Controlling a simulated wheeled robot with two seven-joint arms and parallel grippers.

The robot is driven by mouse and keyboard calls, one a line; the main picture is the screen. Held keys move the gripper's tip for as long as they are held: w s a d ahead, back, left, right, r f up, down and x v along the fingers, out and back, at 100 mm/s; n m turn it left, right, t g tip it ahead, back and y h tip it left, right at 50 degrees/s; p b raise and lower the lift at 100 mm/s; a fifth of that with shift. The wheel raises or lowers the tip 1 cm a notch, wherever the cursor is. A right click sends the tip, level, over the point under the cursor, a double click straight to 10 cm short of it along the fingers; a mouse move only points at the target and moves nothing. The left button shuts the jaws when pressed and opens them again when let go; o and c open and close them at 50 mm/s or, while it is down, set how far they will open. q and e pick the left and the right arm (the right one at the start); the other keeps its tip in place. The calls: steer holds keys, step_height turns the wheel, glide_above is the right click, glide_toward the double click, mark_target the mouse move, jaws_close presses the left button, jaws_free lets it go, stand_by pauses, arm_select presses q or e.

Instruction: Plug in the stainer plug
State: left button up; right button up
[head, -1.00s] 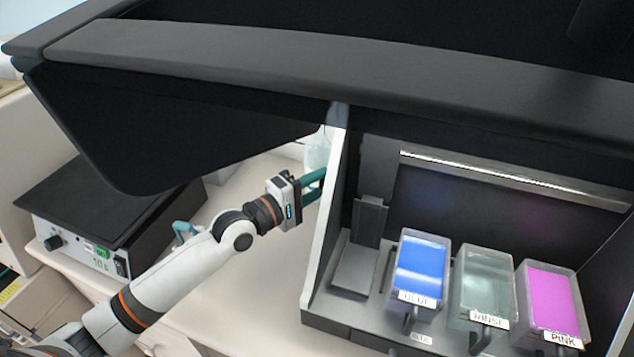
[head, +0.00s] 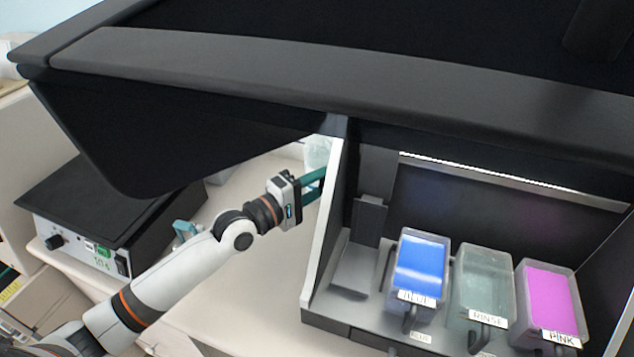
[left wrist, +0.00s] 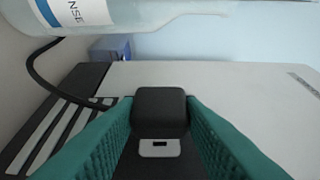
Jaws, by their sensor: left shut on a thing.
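My left gripper (head: 313,186) reaches behind the white side wall of the stainer (head: 322,230), and its fingertips are partly hidden there in the head view. In the left wrist view its teal fingers (left wrist: 160,118) are shut on a black plug (left wrist: 160,108). A small white socket plate with a dark slot (left wrist: 160,148) shows just below the plug in the picture. I cannot tell whether the plug touches it. A black cable (left wrist: 42,80) curves in at the left. My right gripper is not in view.
The stainer holds blue (head: 420,265), rinse (head: 484,285) and pink (head: 548,295) trays under a large black hood (head: 300,75). A black-topped device (head: 95,210) stands at the left. A labelled bottle (left wrist: 140,15) lies across the top of the left wrist view.

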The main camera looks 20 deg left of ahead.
arm_select(q)
steer(key=shift+d+p, duration=0.5)
steer(key=o, duration=1.2)
steer(key=shift+c, duration=0.2)
steer(key=b+v, duration=0.2)
steer(key=v, duration=1)
